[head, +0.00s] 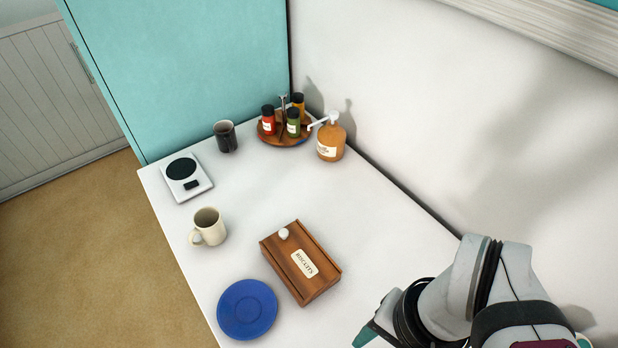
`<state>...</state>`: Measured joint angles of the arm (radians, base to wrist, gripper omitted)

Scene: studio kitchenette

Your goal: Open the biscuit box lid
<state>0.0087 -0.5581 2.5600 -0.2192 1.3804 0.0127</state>
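The biscuit box (315,290) is a brown wooden box lying on the white table in the lower middle of the head view. Its flat wooden lid (288,254) is shut and carries a pale "BISCUITS" label. A small white knob (284,233) stands near the lid's far left end. My arm enters at the bottom right, to the right of the box and apart from it.
A blue plate (247,309) lies close to the box's left. A cream mug (208,227), kitchen scale (186,177), dark mug (225,136), round wooden tray (270,139) of jars and an amber pump bottle (331,140) stand farther back. The wall bounds the right; the table middle is clear.

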